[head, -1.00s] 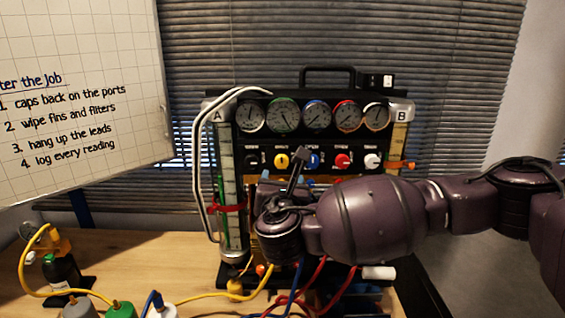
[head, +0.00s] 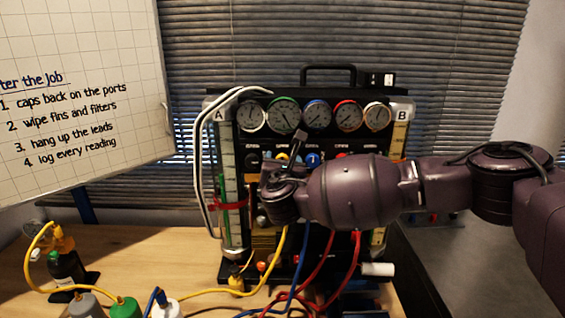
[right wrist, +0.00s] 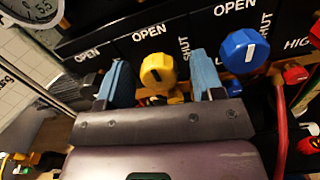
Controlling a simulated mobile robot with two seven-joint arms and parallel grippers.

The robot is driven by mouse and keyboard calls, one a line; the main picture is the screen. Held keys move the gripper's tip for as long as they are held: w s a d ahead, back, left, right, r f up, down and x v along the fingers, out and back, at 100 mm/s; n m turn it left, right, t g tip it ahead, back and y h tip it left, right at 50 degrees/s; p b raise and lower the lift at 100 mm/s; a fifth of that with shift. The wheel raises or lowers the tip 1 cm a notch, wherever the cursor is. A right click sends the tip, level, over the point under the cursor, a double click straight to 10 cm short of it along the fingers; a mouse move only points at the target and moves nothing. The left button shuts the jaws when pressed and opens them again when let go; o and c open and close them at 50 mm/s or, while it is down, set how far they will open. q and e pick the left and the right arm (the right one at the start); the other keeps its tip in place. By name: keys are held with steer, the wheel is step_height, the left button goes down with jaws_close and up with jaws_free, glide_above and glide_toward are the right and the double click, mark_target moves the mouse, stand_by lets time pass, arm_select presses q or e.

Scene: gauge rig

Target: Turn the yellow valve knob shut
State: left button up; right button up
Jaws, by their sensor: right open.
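The yellow valve knob (right wrist: 158,70) is on the black panel, with OPEN printed above it and SHUT to its right. A small dark mark shows on its face. In the right wrist view, my right gripper (right wrist: 161,76) is open, with one blue-padded finger on each side of the yellow knob; I cannot tell whether either touches it. In the head view, my right gripper and wrist (head: 290,165) are in front of the panel and largely hide the knob. My left gripper is not in view.
The blue knob (right wrist: 245,52) sits close to the right-hand finger. Round gauges (head: 317,115) line the panel above. Yellow, blue and red hoses (head: 317,270) hang below my right arm. A bottle (head: 66,268) and capped fittings stand on the bench at left.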

steer(key=c, duration=0.9)
arm_select(q)
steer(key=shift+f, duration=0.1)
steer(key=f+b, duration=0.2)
steer(key=b, duration=0.1)
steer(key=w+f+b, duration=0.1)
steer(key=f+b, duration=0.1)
steer(key=b, duration=0.1)
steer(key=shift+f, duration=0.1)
arm_select(e)
steer(key=m, duration=1.7)
steer(key=shift+f+m, duration=0.15)
steer(key=shift+m, duration=0.25)
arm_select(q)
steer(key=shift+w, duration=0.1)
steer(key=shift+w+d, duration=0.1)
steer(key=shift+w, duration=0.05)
arm_select(e)
steer(key=o, duration=0.9)
